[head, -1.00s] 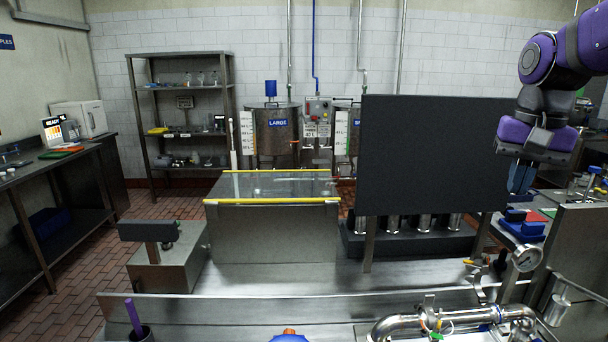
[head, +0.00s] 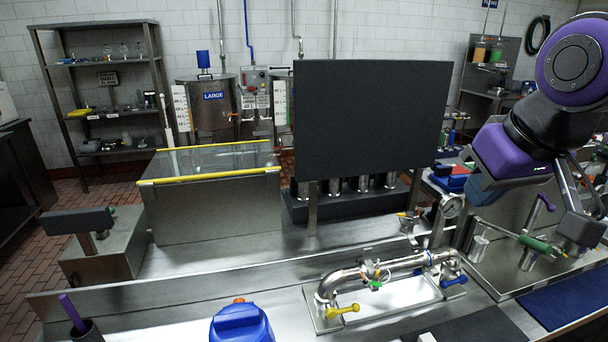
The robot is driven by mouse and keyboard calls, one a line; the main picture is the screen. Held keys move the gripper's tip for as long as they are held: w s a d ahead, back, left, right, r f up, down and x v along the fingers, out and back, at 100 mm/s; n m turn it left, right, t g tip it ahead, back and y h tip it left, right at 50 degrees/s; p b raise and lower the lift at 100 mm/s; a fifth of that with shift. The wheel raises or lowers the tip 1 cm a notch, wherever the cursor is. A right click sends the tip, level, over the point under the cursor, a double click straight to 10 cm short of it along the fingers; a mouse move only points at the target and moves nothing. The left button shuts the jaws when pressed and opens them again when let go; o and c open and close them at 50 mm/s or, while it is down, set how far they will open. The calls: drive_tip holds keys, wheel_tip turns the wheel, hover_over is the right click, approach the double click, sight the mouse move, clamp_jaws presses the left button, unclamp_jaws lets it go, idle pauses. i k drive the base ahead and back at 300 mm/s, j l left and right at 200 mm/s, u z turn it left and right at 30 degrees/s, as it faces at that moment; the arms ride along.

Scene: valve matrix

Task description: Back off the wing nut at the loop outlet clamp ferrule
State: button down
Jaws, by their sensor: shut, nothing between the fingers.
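A bent steel pipe loop (head: 385,267) lies over a shallow tray on the bench. A yellow wing nut (head: 343,310) sits at its near left end, and a blue wing nut (head: 453,281) at its right end. I cannot tell by label which end is the outlet clamp ferrule. My gripper (head: 579,236) hangs at the right edge, to the right of the loop and apart from both wing nuts. It is shut with nothing in it; its fingertips are hard to make out.
A pressure gauge (head: 451,206) rises behind the loop. A dark upright panel (head: 372,120) stands further back. A blue jug (head: 241,323) is at the front left.

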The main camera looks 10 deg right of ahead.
sight(376, 272)
drive_tip(key=k+l, duration=0.2)
drive_tip(key=l, duration=0.15)
drive_tip(key=k+l, duration=0.15)
drive_tip(key=l, duration=0.25)
drive_tip(key=k+l, duration=0.2)
drive_tip(key=l, duration=0.15)
drive_tip(key=l+u, duration=0.05)
